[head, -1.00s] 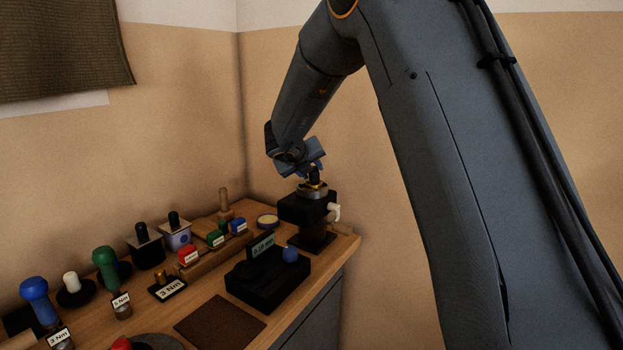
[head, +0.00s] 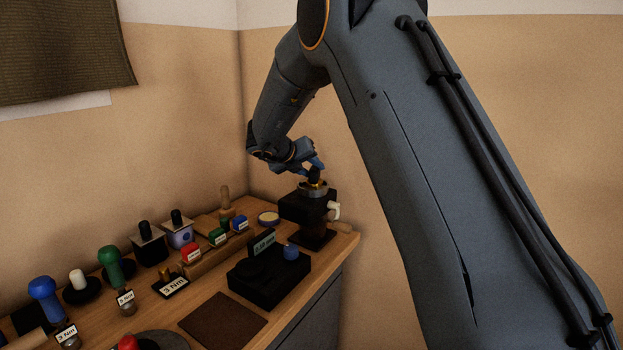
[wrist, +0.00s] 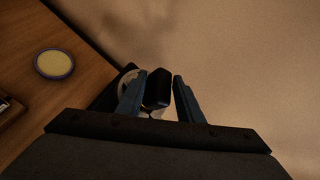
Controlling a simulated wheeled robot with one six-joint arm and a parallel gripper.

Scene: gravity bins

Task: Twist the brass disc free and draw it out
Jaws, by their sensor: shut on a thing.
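The brass disc (head: 316,184) shows as a thin gold edge on top of a dark block fixture (head: 300,206) at the bench's far corner. A black knob (head: 314,174) stands up from it. My gripper (head: 313,164) reaches it from above left and is shut on the knob. In the wrist view the black knob (wrist: 157,88) lies between the two blue fingers, and a pale round rim (wrist: 126,82) shows behind the left finger. The fingers and knob hide most of the disc. I cannot tell whether it is seated or loose.
A white lever (head: 334,210) sticks out from the fixture's right side. A black box with a blue knob (head: 291,252) stands in front. A round yellow-topped dish (head: 268,218) is left of the fixture. Several coloured handles and tags crowd the left. Walls close off the back corner.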

